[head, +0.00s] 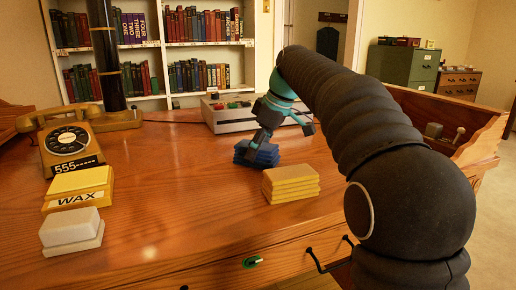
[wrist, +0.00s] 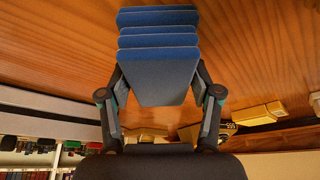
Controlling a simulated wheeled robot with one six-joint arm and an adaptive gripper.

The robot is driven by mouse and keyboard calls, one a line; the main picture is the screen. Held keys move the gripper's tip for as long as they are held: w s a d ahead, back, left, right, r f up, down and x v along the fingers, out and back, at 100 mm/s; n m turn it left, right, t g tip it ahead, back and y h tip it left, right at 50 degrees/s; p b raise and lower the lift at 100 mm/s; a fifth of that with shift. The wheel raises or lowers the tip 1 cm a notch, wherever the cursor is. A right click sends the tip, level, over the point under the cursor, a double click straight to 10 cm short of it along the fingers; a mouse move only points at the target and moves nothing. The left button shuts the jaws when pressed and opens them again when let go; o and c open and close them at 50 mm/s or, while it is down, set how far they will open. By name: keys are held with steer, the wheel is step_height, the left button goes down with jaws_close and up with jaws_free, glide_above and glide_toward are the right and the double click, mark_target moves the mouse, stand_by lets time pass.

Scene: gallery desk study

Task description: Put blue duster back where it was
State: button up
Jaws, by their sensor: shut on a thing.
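The blue duster (head: 256,154) is a layered, folded-looking dark blue stack near the middle of the wooden desk. My gripper (head: 264,134) comes down on it from above, and its fingers are shut on it. In the wrist view the duster (wrist: 157,78) sits between the two fingertips (wrist: 158,92), with its layers fanned toward the top of the picture. The duster is at or very close to the desk top; I cannot tell whether it touches the wood. A similar yellow stack (head: 290,183) lies just in front and to the right, apart from it.
A grey box with coloured buttons (head: 228,114) stands close behind the duster. At the left are a telephone (head: 68,142), a yellow WAX block (head: 78,187) and a pale block (head: 71,231). Bare desk (head: 170,180) lies between them and the duster.

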steer(key=o, duration=1.2)
steer(key=shift+f, duration=0.1)
steer(key=p+v, duration=0.3)
steer(key=v, duration=0.9)
steer(key=shift+a+r, duration=0.1)
steer(key=shift+r, duration=0.15)
